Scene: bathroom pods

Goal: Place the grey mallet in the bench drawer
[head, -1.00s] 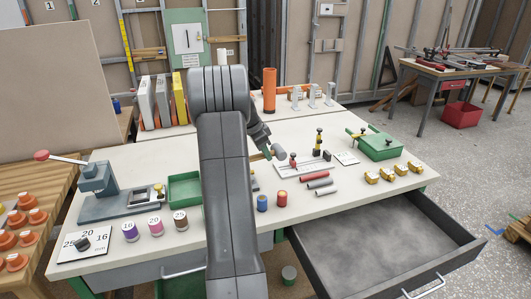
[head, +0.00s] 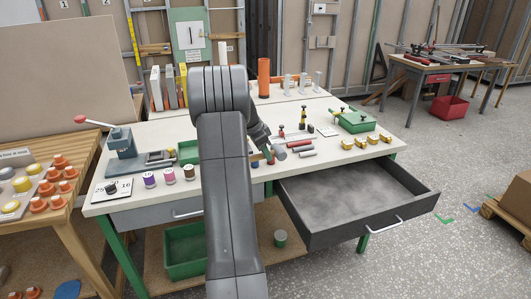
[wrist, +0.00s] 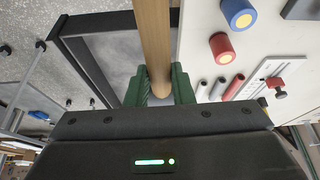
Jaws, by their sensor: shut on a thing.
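The bench drawer (head: 345,238) is pulled out at the right front of the bench and looks empty. Its grey interior also shows in the wrist view (wrist: 108,55).
The bench top (head: 222,180) holds red and grey cylinders (head: 301,146), colored spools (head: 169,176), brass pieces (head: 366,143) and a green box (head: 356,121). A closed drawer (head: 150,215) is at the left.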

